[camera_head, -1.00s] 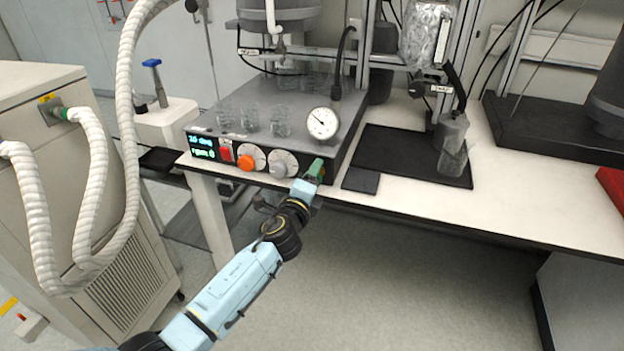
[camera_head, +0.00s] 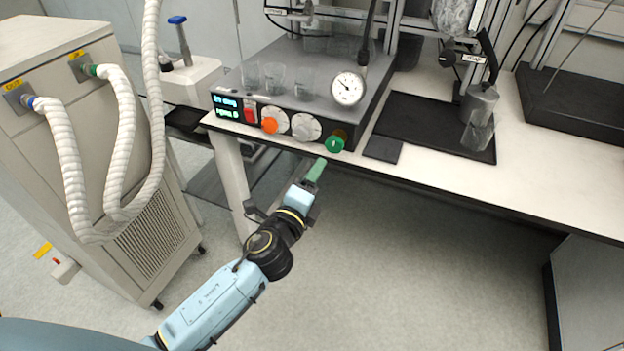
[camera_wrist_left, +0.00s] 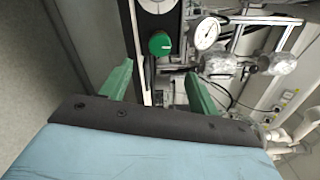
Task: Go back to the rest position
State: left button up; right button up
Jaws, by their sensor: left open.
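My left gripper (camera_head: 314,172) has green fingers and is in front of the reactor's control panel, short of the bench edge. In the left wrist view its two fingers (camera_wrist_left: 158,88) are spread with nothing between them. A green knob (camera_head: 335,141) sits at the right end of the panel, just beyond the fingertips and apart from them. The knob also shows in the left wrist view (camera_wrist_left: 160,43), past the gap between the fingers. My right gripper is out of view.
The reactor base (camera_head: 305,100) carries glass beakers, a pressure gauge (camera_head: 347,88), an orange knob (camera_head: 269,125) and a lit display. A black mat (camera_head: 415,135) lies on the white bench (camera_head: 480,190). A hosed cabinet (camera_head: 110,190) stands at left. The floor in front is clear.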

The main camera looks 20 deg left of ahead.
pick_arm(q)
jog(key=shift+s, duration=0.2)
dwell(0.3)
jog(key=s+a+f+n+g, duration=0.25)
jog(key=s+f, duration=0.25)
jog(key=f, duration=0.6)
jog(key=s+a+f+n+g+y, duration=0.1)
jog(key=s+f+n+g, duration=0.25)
jog(key=f, duration=0.75)
jog(key=s+a+f+n+g, duration=0.25)
jog(key=s+f, duration=0.25)
jog(key=f, duration=0.6)
jog(key=s+a+f+n+g, duration=0.1)
jog(key=s+f, duration=0.4)
jog(key=s, duration=0.6)
jog(key=s+a+f+n+g, duration=0.2)
jog(key=s+f+n+g, duration=0.2)
jog(key=s, duration=0.7)
jog(key=s+a+f+n+g, duration=0.1)
jog(key=s+f+n+g, duration=0.2)
jog(key=s, duration=0.8)
notch_tip(320, 180, down, 4)
jog(key=shift+a+n, duration=0.3)
jog(key=shift+n, duration=0.75)
jog(key=shift+g, duration=0.25)
